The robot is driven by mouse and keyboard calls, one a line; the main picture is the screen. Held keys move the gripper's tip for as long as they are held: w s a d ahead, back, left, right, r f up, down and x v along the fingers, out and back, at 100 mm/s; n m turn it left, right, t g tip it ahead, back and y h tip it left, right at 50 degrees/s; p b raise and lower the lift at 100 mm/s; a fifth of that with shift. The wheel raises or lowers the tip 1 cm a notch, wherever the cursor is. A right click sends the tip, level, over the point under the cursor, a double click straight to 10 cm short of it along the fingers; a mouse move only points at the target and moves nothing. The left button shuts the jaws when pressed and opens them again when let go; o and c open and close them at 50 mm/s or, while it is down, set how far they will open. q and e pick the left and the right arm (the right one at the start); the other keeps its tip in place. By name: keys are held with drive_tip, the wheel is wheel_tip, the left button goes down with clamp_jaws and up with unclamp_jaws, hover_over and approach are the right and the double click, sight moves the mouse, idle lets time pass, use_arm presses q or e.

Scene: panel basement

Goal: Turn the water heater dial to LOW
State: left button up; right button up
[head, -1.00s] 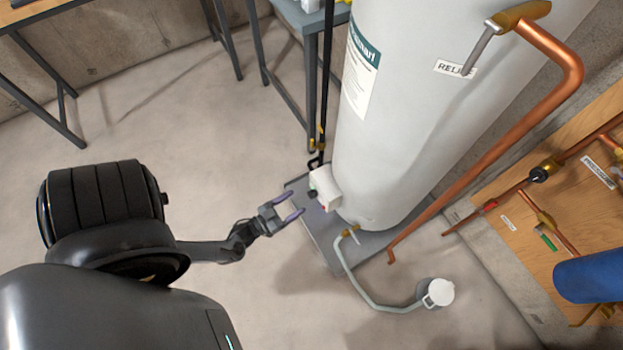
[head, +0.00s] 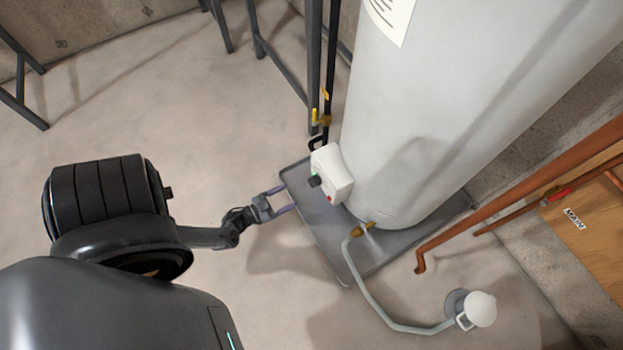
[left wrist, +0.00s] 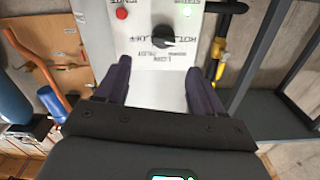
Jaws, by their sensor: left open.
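The water heater (head: 440,110) is a tall white tank standing in a grey drain pan (head: 330,238). Its white control box (head: 333,170) sits low on the tank's side and carries a black dial (head: 315,181). In the left wrist view the dial (left wrist: 163,38) is ahead on the box face, among labels that read upside down, including HOT, OFF, PILOT and LOW. My right gripper is not in view.
A grey hose (head: 365,285) runs from the tank's brass drain valve (head: 362,229) to a white-lidded floor drain (head: 478,309). Copper pipes (head: 520,195) pass on the right. A black pipe with yellow fittings (head: 322,120) stands behind the box. The floor around my left arm is clear.

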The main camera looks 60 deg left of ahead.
sight(311, 183)
use_arm(q)
drive_tip(key=w+b, duration=0.1)
drive_tip(key=w, duration=0.2)
drive_tip(key=w+b, duration=0.1)
drive_tip(key=w, duration=0.3)
drive_tip(key=w+a+b, duration=0.1)
drive_tip(key=w, duration=0.3)
drive_tip(key=shift+w+f, duration=0.1)
drive_tip(key=shift+f, duration=0.1)
drive_tip(key=c, duration=1)
